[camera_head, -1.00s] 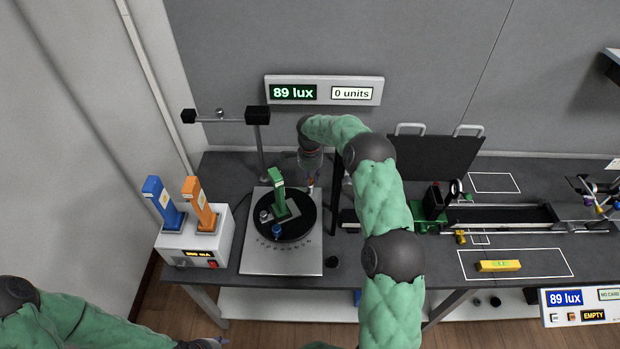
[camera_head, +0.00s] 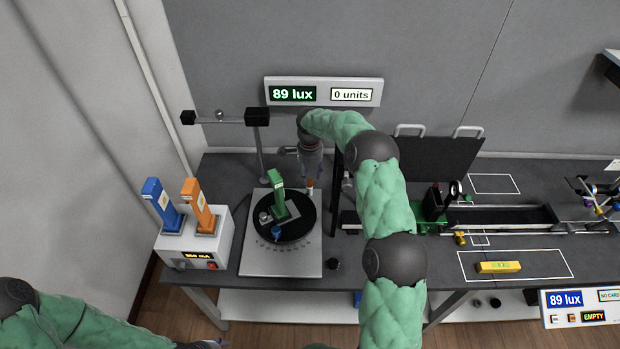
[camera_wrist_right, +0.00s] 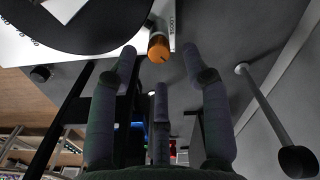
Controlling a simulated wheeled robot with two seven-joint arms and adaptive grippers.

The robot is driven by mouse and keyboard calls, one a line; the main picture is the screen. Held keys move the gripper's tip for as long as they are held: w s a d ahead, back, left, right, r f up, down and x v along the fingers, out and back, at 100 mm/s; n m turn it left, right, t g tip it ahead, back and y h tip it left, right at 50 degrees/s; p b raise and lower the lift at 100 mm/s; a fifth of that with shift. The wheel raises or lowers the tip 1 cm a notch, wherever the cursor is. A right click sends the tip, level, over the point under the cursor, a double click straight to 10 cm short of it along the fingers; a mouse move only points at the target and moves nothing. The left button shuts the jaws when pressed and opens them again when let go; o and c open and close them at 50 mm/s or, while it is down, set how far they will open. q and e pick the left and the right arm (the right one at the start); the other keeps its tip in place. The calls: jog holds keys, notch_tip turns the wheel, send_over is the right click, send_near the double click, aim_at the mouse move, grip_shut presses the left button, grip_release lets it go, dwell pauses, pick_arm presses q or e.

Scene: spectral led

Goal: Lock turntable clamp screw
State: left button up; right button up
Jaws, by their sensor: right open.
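The turntable (camera_head: 262,228) is a black disc on a pale square plate, with a green upright holder (camera_head: 278,190) standing on it. The clamp screw has an orange knob (camera_head: 310,186) at the plate's back right corner. My right gripper (camera_head: 310,172) is open just behind the knob. In the wrist view its spread fingers (camera_wrist_right: 160,62) point toward the knob, which lies just beyond the tips, apparently not gripped. My left gripper (camera_head: 212,344) is only partly visible at the bottom edge.
A black post (camera_head: 334,195) stands close right of the turntable. A stand with a crossbar (camera_head: 235,121) is behind it. A white supply box (camera_head: 195,245) with blue and orange holders is at left. An optical rail (camera_head: 503,217) runs along the right.

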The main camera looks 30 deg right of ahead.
aim_at(310, 181)
notch_tip(310, 181, up, 9)
dwell(0.3)
jog(key=shift+r, duration=0.1)
dwell(0.5)
